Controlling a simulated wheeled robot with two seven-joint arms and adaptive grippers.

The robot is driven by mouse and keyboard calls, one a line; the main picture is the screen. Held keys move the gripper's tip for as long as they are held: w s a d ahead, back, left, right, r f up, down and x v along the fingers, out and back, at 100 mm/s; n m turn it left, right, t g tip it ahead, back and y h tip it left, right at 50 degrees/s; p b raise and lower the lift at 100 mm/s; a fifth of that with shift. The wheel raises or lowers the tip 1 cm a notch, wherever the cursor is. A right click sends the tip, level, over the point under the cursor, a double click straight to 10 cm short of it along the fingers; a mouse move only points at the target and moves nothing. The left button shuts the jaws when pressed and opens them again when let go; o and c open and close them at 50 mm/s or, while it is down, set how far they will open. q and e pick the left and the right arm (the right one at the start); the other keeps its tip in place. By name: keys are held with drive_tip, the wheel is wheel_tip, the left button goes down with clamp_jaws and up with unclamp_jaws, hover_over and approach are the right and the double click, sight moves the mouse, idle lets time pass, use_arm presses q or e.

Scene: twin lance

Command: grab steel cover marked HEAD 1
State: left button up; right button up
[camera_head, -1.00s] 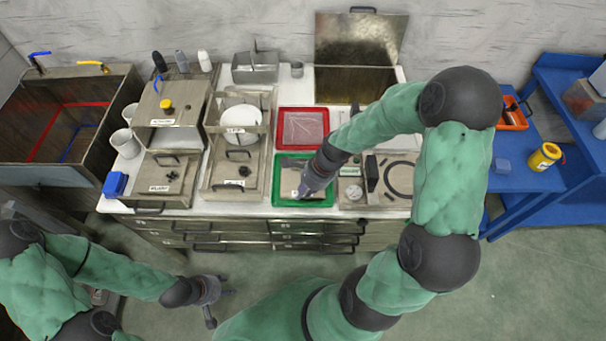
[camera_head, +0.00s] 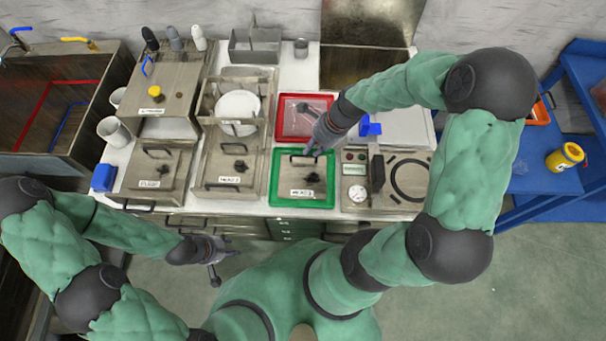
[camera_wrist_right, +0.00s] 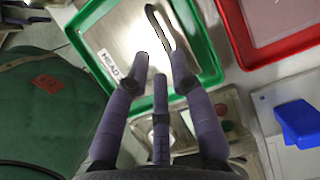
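A flat steel cover (camera_head: 291,175) lies in the green tray (camera_head: 273,182). Its small label appears to read HEAD 1; in the wrist view, a finger hides the number on the cover (camera_wrist_right: 120,38). The cover has a dark star-shaped knob and a bar handle (camera_head: 303,160) near its back edge. My right gripper (camera_head: 314,149) is over that handle, fingers spread. In the wrist view, the handle (camera_wrist_right: 153,22) is just beyond my right gripper's open fingertips (camera_wrist_right: 160,65); contact is unclear. My left gripper (camera_head: 222,258) is open and empty in front of the bench.
A similar cover (camera_head: 212,165), seemingly marked HEAD 2, sits to the left. A red tray (camera_head: 290,125) is behind the green one. A box with a gauge and black ring (camera_head: 420,200) is to the right. Blue shelving (camera_head: 535,180) stands at far right.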

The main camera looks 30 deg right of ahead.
sight(304, 156)
drive_tip(key=shift+x, duration=1)
drive_tip(key=b+x, duration=0.2)
drive_tip(key=x, duration=0.3)
drive_tip(key=shift+w+b, duration=0.15)
drive_tip(key=shift+b, duration=0.15)
clamp_jaws()
